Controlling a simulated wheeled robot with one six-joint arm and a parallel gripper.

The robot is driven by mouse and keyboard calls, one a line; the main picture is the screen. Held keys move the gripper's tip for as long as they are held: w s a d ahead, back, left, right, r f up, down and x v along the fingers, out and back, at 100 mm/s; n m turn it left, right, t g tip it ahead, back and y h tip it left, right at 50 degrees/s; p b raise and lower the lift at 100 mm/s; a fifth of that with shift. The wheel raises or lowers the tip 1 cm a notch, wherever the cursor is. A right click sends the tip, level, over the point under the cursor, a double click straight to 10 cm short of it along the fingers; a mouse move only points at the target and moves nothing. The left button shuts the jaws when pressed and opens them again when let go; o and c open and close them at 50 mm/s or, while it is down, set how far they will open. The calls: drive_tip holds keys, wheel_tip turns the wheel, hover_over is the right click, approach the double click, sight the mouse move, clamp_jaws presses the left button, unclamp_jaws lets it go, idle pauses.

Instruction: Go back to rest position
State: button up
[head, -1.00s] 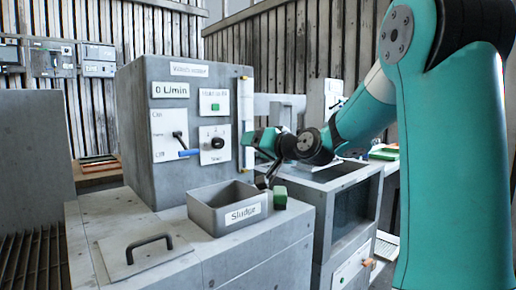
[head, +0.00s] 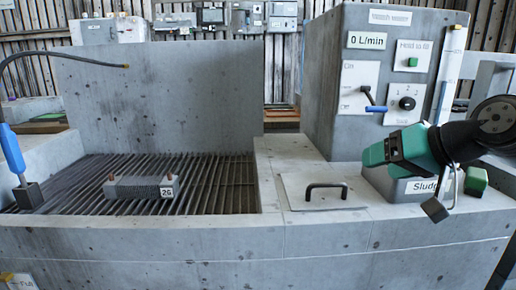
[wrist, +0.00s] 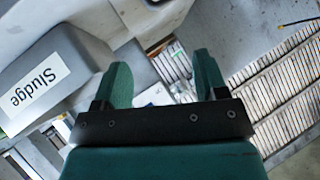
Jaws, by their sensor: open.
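My gripper (head: 455,195) is at the right of the head view, in front of the grey box labelled Sludge (head: 418,187) and partly covering it. In the wrist view, my gripper (wrist: 162,82) shows two green fingers spread well apart with nothing held between them. The Sludge box (wrist: 38,80) lies to the left of the fingers there. I cannot tell the exact gap between my gripper and the box. Most of my arm is outside the head view.
A control cabinet (head: 385,110) with a 0 L/min display stands behind my gripper. A lid with a black handle (head: 326,190) is left of it. A grated basin (head: 225,180) holds a grey block marked 26 (head: 142,187). A blue-handled tool (head: 12,150) stands at far left.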

drive_tip(key=s+a+f+n+g+h, duration=0.1)
drive_tip(key=s+a+f+n+g, duration=0.15)
drive_tip(key=s, duration=0.45)
drive_tip(key=s+a+f+n+g, duration=0.2)
drive_tip(key=s+a+g, duration=0.2)
drive_tip(key=s, duration=0.4)
drive_tip(key=s+a+f+n+g+h, duration=0.1)
drive_tip(key=s+a+f+n+g, duration=0.2)
drive_tip(key=s, duration=0.4)
wheel_tip(320, 180, up, 18)
drive_tip(key=p, duration=1.7)
drive_tip(key=shift+w+d+f+m+p, duration=0.2)
drive_tip(key=shift+m+p, duration=0.1)
drive_tip(key=shift+m, duration=0.05)
